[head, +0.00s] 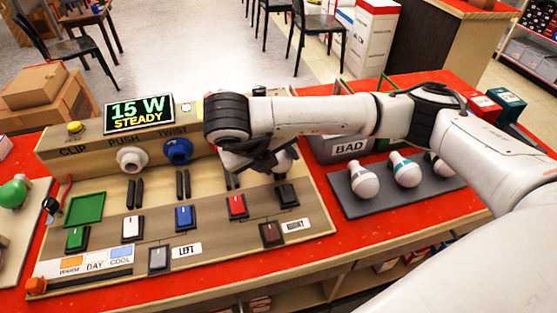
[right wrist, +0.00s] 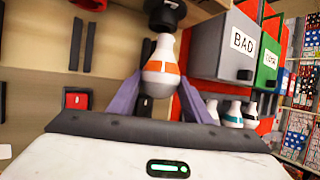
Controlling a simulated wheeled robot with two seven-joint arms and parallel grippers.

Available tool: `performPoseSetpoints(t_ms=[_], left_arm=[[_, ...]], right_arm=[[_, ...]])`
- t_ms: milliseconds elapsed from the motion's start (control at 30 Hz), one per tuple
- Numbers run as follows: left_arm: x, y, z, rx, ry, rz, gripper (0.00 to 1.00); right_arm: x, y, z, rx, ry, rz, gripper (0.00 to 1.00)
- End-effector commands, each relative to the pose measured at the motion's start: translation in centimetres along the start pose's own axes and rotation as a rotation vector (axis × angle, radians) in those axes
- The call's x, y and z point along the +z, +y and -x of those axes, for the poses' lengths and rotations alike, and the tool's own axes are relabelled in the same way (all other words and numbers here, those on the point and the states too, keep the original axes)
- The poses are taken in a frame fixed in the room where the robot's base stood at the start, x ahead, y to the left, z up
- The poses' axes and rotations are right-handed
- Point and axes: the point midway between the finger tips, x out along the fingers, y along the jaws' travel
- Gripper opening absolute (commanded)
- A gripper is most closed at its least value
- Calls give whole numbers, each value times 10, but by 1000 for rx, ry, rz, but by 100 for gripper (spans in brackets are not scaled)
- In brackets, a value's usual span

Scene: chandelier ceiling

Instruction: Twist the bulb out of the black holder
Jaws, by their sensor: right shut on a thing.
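The bulb (right wrist: 160,78), white with an orange band, shows in the right wrist view with its neck at the black holder (right wrist: 166,14). My right gripper (right wrist: 162,68) has its two purple-grey fingers on either side of the bulb and is shut on it. In the head view my right gripper (head: 262,165) is over the right part of the test board. My arm hides most of the black holder there. My left gripper is in neither view.
The board has a white holder (head: 131,158), a blue holder (head: 178,150) and a display (head: 139,112) reading "15 W STEADY". Several bulbs stand on a grey tray (head: 390,204) at right. A grey "BAD" bin (right wrist: 224,45) and a green bin (right wrist: 267,66) stand beside the board.

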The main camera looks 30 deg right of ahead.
Motion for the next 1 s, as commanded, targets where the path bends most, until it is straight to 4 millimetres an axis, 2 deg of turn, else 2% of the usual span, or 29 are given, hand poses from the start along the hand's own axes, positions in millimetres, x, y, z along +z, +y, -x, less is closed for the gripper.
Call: performPoseSetpoints(t_ms=[133, 700, 1000], left_arm=[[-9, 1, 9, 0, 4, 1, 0], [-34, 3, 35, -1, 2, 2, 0], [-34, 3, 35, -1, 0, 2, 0]], right_arm=[[6, -8, 14, -1, -2, -1, 23], [22, -28, 51, -2, -2, -2, 23], [21, -28, 51, -2, -1, -1, 23]])
